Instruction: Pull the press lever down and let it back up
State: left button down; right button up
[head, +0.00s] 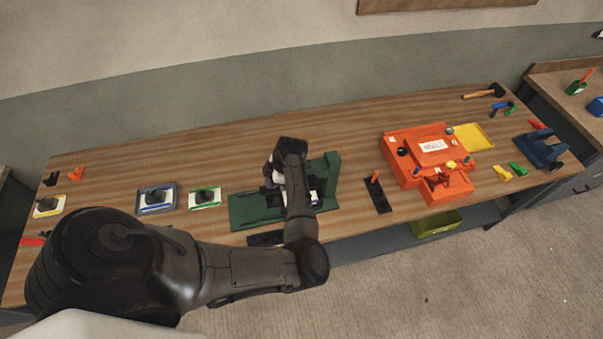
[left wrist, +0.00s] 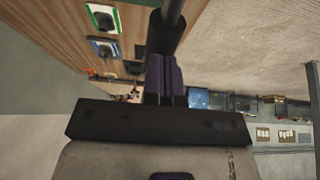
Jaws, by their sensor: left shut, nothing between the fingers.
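The green press (head: 245,212) stands at the front middle of the workbench, with its upright block (head: 325,180) at its right side. My left arm covers much of it in the head view. My left gripper (head: 314,201) is over the press, and only a little of its purple fingers shows there. In the left wrist view the purple fingers (left wrist: 166,78) are shut with nothing between them. A dark round bar (left wrist: 168,35), which looks like the press lever, is right at the fingertips. I cannot tell whether they touch. My right gripper is not in view.
An orange machine (head: 432,145) stands right of the press, with a black plate bearing an orange-tipped lever (head: 376,192) between them. Two small trays (head: 155,197) (head: 204,197) lie left of the press. The bench behind the press is clear.

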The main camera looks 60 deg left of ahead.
pick_arm(q)
jog(key=shift+s+f+b, duration=0.1)
jog(key=shift+f+b, duration=0.2)
jog(key=shift+f, duration=0.25)
jog(key=shift+p+v, duration=1.7)
jog(key=shift+v, duration=1.05)
jog(key=a+p+v, duration=0.1)
jog(key=p+v, duration=0.1)
jog(key=v, duration=0.5)
jog(key=shift+s+d+r+p, duration=0.3)
jog(key=shift+d+r+p, duration=0.1)
jog(key=shift+r, duration=0.05)
